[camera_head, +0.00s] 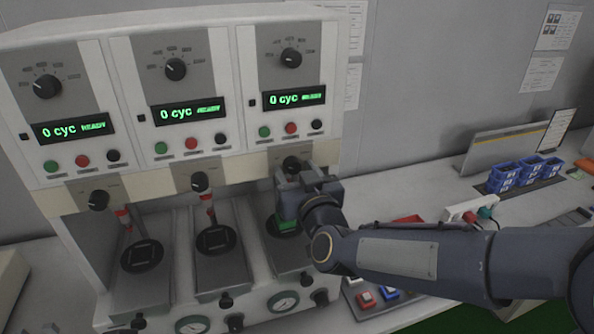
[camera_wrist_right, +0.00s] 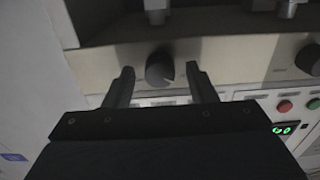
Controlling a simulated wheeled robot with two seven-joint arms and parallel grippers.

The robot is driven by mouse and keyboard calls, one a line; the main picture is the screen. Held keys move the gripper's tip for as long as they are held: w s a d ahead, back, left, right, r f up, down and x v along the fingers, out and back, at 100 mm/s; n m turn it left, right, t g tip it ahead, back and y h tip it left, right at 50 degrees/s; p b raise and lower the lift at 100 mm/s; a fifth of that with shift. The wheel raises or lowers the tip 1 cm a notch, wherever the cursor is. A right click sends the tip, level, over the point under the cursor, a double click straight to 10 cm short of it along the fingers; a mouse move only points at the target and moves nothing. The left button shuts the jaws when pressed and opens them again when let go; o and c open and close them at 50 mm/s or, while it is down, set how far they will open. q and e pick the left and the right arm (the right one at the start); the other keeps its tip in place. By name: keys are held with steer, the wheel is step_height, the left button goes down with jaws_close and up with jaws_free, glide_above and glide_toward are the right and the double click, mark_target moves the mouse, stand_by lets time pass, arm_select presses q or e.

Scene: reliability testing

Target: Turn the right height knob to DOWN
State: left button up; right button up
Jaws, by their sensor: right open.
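The right height knob (camera_head: 291,163) is a round black knob on a beige strip under the right-hand display of the test machine. In the right wrist view the knob (camera_wrist_right: 159,68) shows between the two fingers, with a light pointer mark toward its lower right. My right gripper (camera_head: 294,174) is at the knob in the head view and partly covers the strip there. In the wrist view the right gripper (camera_wrist_right: 161,74) is open, one finger on each side of the knob with visible gaps. The knob's labels are not readable. My left gripper is not in view.
The middle height knob (camera_head: 199,181) and left height knob (camera_head: 98,200) sit on the same strip. Green, red and black buttons (camera_head: 291,128) lie just above the right knob. Blue bins (camera_head: 521,173) stand on the bench at right. A pressure gauge (camera_head: 283,301) is below.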

steer(key=c, duration=1)
steer(key=shift+o, duration=0.2)
